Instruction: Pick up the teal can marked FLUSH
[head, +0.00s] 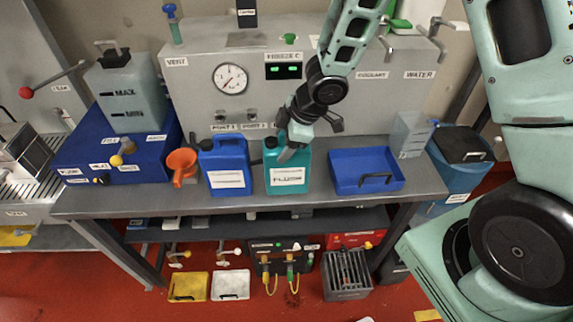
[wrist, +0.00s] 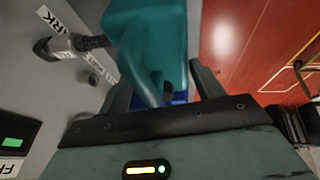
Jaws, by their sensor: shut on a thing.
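The teal can marked FLUSH (head: 288,171) stands upright on the grey bench, between the blue can and the blue tray. My gripper (head: 290,153) is at the top of the can, by its handle. In the wrist view the can's teal body (wrist: 145,40) fills the top middle, and its handle runs between the two fingers of my gripper (wrist: 165,92), which is shut on it. The label and the can's base are outside the wrist view. In the head view my gripper covers part of the handle.
A blue can (head: 224,165) stands left of the teal can, with an orange funnel (head: 182,165) beyond it. A blue tray (head: 340,186) lies to the right. The grey panel (head: 190,90) with gauge and ports rises close behind. The bench's front strip (head: 250,203) is clear.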

